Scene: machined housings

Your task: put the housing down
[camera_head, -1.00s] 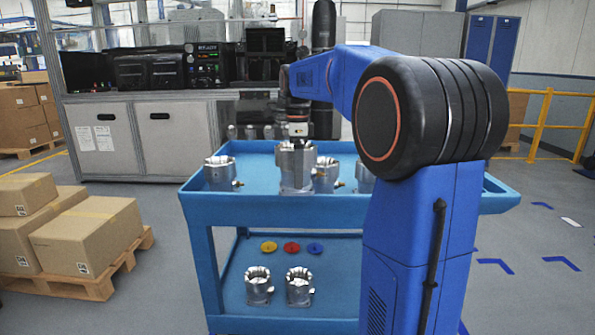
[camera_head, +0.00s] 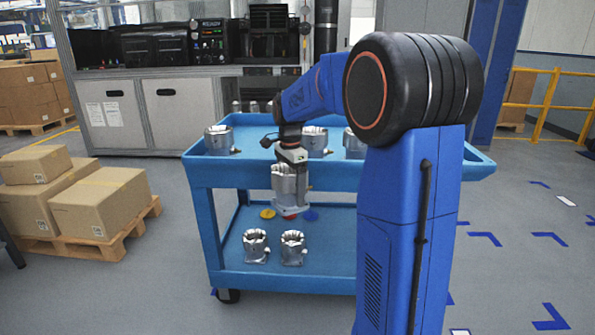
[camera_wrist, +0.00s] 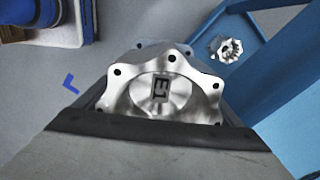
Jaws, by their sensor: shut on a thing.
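A silver machined housing (camera_head: 284,185) hangs upright in my gripper (camera_head: 291,160), in front of the blue cart (camera_head: 335,180) and below its top tray's front edge. In the head view the held housing is above and in front of the lower shelf (camera_head: 330,278). Two more housings stand on that shelf, one at left (camera_head: 256,246) and one at right (camera_head: 293,248).
The top tray holds housings at left (camera_head: 218,140), middle (camera_head: 314,141) and right (camera_head: 354,143). Yellow (camera_head: 267,213) and blue (camera_head: 311,215) discs lie on the lower shelf, with a red one partly hidden. Boxes on a pallet (camera_head: 110,245) stand left. The lower shelf's right side looks clear where visible.

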